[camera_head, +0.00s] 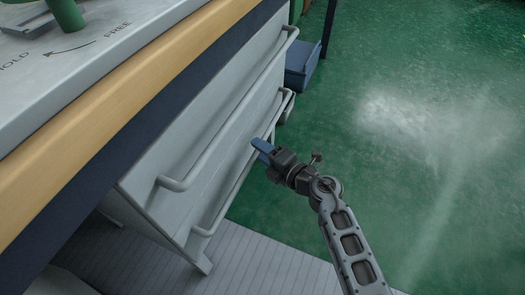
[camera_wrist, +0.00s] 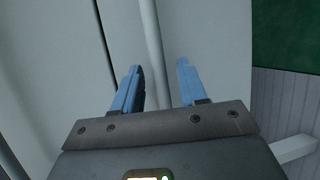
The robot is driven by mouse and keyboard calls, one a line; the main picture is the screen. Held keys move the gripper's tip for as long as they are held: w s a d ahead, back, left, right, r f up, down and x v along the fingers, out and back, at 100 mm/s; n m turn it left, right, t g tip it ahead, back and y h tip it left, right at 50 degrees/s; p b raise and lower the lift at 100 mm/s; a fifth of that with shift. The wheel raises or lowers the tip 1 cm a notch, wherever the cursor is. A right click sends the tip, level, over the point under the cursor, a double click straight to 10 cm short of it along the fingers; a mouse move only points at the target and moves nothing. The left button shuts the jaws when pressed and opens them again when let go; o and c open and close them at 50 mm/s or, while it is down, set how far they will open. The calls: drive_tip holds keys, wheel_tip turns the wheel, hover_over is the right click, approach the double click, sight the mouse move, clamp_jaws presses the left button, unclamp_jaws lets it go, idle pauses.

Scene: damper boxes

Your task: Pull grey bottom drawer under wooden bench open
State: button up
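The grey bottom drawer (camera_head: 212,172) is below the wooden bench (camera_head: 110,85) in the head view, under another grey drawer front with its own bar handle (camera_head: 222,128). The lower bar handle (camera_head: 232,196) runs along the bottom drawer's front. My gripper (camera_head: 261,146) is at this lower handle, towards its far half. In the wrist view my gripper (camera_wrist: 160,85) has its two blue fingers apart, with the grey bar (camera_wrist: 153,50) showing between them. I cannot tell whether either finger touches the bar. The drawer looks closed.
A blue box (camera_head: 302,62) stands on the green floor (camera_head: 430,140) past the far end of the drawers. A grey ribbed platform (camera_head: 255,268) lies at the foot of the bench. The floor to the right is clear.

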clamp_jaws()
idle(0.5)
